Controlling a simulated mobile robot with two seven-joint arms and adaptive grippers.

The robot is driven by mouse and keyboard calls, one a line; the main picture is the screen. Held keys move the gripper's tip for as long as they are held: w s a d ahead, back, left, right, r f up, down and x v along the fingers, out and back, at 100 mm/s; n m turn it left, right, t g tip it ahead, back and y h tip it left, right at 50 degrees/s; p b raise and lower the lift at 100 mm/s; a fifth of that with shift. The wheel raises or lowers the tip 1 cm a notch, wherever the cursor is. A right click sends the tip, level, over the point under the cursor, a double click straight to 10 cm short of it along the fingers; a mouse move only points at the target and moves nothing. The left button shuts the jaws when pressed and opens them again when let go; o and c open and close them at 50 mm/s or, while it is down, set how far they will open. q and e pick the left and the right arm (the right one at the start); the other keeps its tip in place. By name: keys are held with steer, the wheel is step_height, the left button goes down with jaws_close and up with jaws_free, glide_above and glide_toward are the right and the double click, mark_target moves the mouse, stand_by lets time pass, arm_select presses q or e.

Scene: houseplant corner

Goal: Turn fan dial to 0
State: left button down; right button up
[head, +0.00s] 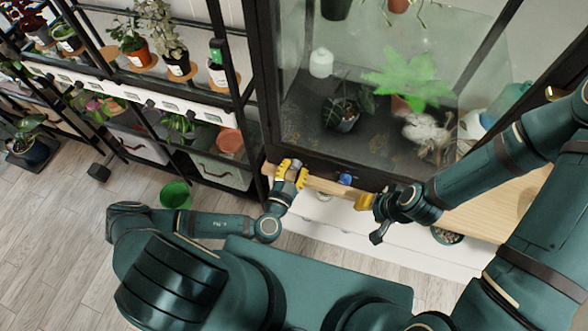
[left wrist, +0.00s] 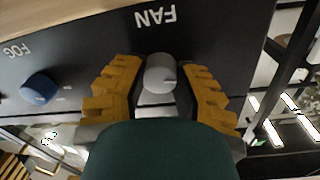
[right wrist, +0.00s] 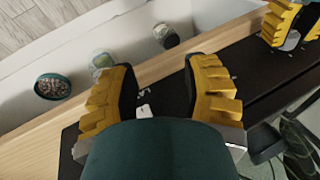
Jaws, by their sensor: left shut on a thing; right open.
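The grey fan dial (left wrist: 160,72) sits on a black panel (left wrist: 225,45) under the upside-down word FAN in the left wrist view. My left gripper (left wrist: 158,80) has its yellow fingers on both sides of the dial and is shut on it. The dial's pointer and scale cannot be read. In the head view the left gripper (head: 291,172) is at the front edge of the glass cabinet and hides the dial. My right gripper (head: 364,202) is open and empty, to the right along the same edge; its spread fingers show in the right wrist view (right wrist: 160,78).
A blue fog dial (left wrist: 38,90) is beside the fan dial, and shows between my grippers in the head view (head: 345,179). The glass cabinet (head: 350,75) with plants stands behind. A green pot (head: 175,195) is on the floor. A pebble-filled pot (right wrist: 52,87) lies below the wooden edge.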

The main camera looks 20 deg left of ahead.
arm_select(q)
steer(key=shift+n+b, duration=0.3)
steer(key=shift+n, duration=0.5)
steer(key=shift+r, duration=0.1)
steer(key=c, duration=0.6)
jaws_free()
steer(key=s+a, duration=0.1)
steer(key=s, duration=1.1)
